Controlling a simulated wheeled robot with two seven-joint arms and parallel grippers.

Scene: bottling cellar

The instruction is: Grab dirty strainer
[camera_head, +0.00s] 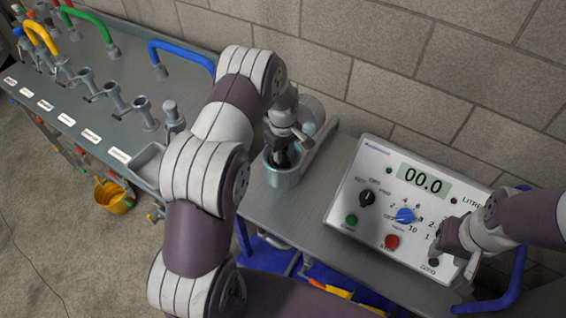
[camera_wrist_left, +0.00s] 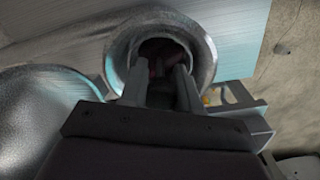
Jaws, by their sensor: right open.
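My left gripper (camera_head: 283,158) points down into the mouth of a round metal cup-like housing (camera_head: 283,178) on the bench. In the left wrist view its two fingers (camera_wrist_left: 160,82) stand apart inside the rim of the housing (camera_wrist_left: 117,60). Something dark and reddish, perhaps the dirty strainer (camera_wrist_left: 163,52), shows in the shadow beyond and between the fingers. I cannot tell whether the fingers touch it. My right gripper (camera_head: 438,252) is open and empty, over the lower right of the control box.
The control box (camera_head: 352,203) with a display and knobs stands right of the housing. A rounded clear or metal vessel (camera_head: 312,112) stands just behind it. Taps, valves and coloured handles line the bench (camera_head: 100,55) at left. A yellow bucket (camera_head: 113,197) is below. A block wall closes the back.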

